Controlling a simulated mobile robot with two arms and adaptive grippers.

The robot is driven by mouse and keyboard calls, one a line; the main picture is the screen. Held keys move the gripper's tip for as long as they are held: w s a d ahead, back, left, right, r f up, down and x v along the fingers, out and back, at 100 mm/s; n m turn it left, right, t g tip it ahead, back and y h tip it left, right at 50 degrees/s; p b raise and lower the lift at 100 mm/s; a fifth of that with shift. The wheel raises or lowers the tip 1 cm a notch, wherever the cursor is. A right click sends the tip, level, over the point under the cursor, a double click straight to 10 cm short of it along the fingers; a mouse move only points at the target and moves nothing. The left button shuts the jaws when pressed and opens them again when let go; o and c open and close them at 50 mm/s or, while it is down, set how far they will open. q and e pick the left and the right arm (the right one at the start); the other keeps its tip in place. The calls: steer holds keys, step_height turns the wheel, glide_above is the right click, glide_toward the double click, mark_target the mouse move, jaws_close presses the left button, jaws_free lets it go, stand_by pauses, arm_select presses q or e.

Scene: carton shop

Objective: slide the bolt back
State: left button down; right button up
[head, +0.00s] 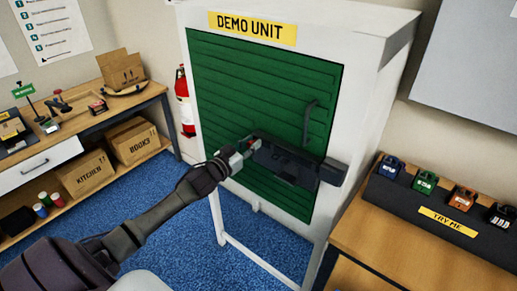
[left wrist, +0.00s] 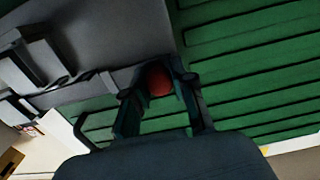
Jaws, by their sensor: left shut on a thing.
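A green slatted door (head: 225,90) sits in a white frame under a "DEMO UNIT" sign. A dark grey bolt (head: 285,162) is mounted across its lower right part. A dark keeper block (head: 333,172) is on the frame at the bolt's right end; I cannot tell whether the bar sits in it. My left gripper (head: 247,146) is at the bolt's left end. In the left wrist view, the fingers of my left gripper (left wrist: 160,95) are shut around a round red knob (left wrist: 159,80) on the bolt. My right gripper is not in view.
A curved handle (head: 309,118) stands out from the door above the bolt. A wooden bench with a padlock display (head: 400,193) is at the right. A workbench with cartons (head: 132,140) and a fire extinguisher (head: 184,100) are at the left. Blue carpet (head: 180,220) is clear in front.

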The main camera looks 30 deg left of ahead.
arm_select(q)
steer(key=shift+a, duration=0.5)
steer(key=shift+r, duration=0.1)
steer(key=c, duration=1.2)
jaws_free()
steer(key=shift+w, duration=0.1)
steer(key=shift+c, duration=0.2)
steer(key=o, duration=0.3)
steer(key=shift+a, duration=0.15)
